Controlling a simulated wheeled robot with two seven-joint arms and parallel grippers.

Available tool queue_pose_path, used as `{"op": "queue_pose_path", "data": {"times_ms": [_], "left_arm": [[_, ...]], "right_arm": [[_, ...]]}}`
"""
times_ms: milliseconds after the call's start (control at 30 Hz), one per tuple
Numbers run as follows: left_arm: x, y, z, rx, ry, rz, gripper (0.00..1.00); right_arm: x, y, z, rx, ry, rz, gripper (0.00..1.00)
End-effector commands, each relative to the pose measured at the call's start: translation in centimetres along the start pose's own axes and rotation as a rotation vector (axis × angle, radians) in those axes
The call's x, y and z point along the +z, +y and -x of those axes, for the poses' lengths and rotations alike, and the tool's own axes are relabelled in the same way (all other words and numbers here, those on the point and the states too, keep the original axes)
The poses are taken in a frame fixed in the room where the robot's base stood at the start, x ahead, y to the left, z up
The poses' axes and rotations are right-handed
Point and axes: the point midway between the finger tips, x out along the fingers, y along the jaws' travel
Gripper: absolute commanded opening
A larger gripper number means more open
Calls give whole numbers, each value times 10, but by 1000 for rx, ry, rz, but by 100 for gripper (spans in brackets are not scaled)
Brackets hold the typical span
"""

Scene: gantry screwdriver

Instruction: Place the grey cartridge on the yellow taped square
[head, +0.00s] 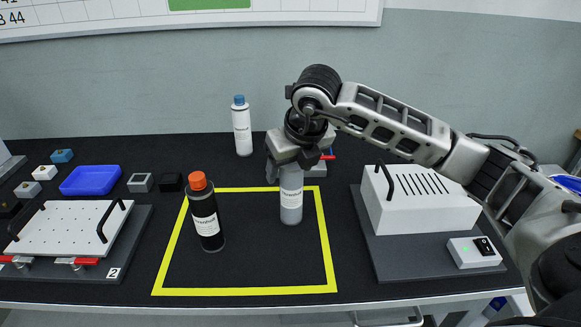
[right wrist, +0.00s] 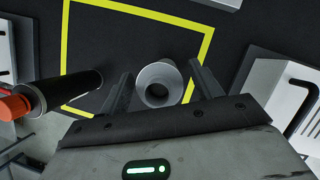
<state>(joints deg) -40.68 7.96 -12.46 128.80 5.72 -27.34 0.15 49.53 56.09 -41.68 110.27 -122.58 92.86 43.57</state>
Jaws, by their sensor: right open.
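The grey cartridge (head: 291,205), with a white label, stands upright inside the yellow taped square (head: 245,291), toward its back right corner. My right gripper (head: 294,168) comes down over the cartridge's top. In the right wrist view, the cartridge's round end (right wrist: 159,84) lies between the two spread fingers of my right gripper (right wrist: 163,92). There are gaps beside it, so the gripper is open around it. The gripper hides the cartridge's top in the head view. My left gripper is not in view.
A black bottle with an orange cap (head: 206,215) stands in the square's left half. A white bottle with a blue cap (head: 242,128) stands behind. A white vented box (head: 420,206) is at right; a perforated plate (head: 68,230) and blue tray (head: 90,180) are left.

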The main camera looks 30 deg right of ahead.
Motion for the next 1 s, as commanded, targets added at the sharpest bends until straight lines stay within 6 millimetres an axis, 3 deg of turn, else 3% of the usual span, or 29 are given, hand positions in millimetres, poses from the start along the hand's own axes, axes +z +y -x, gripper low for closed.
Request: {"op": "queue_pose_path", "data": {"times_ms": [300, 500, 700, 1000], "left_arm": [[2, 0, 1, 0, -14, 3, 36], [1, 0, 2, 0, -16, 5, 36], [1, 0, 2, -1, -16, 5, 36], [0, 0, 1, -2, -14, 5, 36]], "right_arm": [[2, 0, 68, 1, -7, 1, 64], [1, 0, 101, 1, -4, 1, 64], [0, 0, 113, 0, -2, 1, 64], [0, 0, 113, 0, -1, 0, 64]]}}
